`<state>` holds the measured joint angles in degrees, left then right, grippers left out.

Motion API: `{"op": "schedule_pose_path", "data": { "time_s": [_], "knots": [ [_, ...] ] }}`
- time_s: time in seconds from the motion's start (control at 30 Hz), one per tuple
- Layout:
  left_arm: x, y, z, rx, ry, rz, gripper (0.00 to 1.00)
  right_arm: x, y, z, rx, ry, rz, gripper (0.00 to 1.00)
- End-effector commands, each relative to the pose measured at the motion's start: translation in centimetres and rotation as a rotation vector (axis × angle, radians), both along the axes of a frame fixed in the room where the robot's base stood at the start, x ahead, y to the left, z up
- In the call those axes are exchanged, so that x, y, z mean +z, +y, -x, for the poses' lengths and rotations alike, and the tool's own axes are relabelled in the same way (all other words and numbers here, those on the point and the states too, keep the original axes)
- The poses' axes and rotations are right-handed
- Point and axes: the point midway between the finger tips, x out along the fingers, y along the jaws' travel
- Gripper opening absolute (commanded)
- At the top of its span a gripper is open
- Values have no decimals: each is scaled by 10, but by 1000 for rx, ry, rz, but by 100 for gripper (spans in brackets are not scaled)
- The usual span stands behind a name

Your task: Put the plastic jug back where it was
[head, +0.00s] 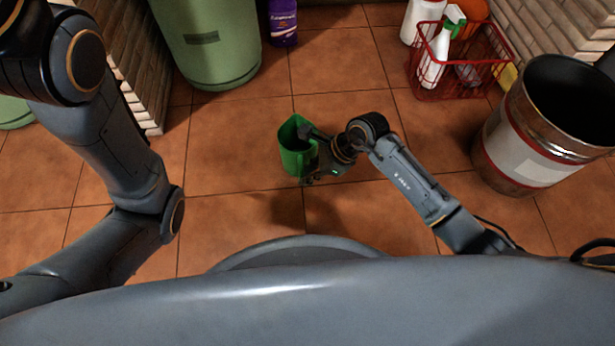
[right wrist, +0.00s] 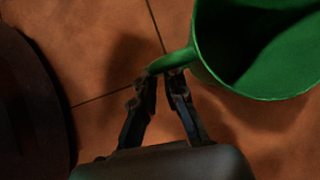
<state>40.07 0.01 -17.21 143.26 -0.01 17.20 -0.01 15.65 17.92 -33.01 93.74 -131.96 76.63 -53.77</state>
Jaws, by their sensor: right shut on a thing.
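The plastic jug (head: 296,152) is green and open at the top. It is near the middle of the head view, held above the tiled floor. My right gripper (head: 310,158) reaches it from the right and is shut on it. In the right wrist view the two fingers (right wrist: 163,80) close on the jug's handle, and the jug (right wrist: 262,85) fills the upper right with its open mouth showing. My left arm is at the left of the head view, but its gripper is out of the picture.
A big green container (head: 208,50) and a purple bottle (head: 283,22) stand at the back. A red wire basket (head: 455,82) with bottles stands at the back right, beside a large metal bucket (head: 535,165). Brick walls (head: 130,60) bound the back. Tiled floor (head: 340,70) around the jug is clear.

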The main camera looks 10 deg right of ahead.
Motion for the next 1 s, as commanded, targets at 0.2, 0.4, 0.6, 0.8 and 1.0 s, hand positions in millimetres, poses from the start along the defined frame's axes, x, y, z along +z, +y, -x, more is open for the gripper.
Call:
{"op": "schedule_pose_path", "data": {
  "time_s": [0.2,0.4,0.6,0.8,1.0],
  "knots": [
    [2,0,1,0,-2,0,0,2,0,0,0,-1,0,0],
    [0,0,1,0,-2,0,0,-1,0,0,1,0,1,29],
    [0,0,1,0,-2,0,0,-1,0,0,1,-1,0,34],
    [5,0,0,0,-2,0,0,5,-1,0,-1,-1,0,34],
    [30,0,0,0,0,-1,0,37,-19,1,0,-3,4,34]
  ]
}}
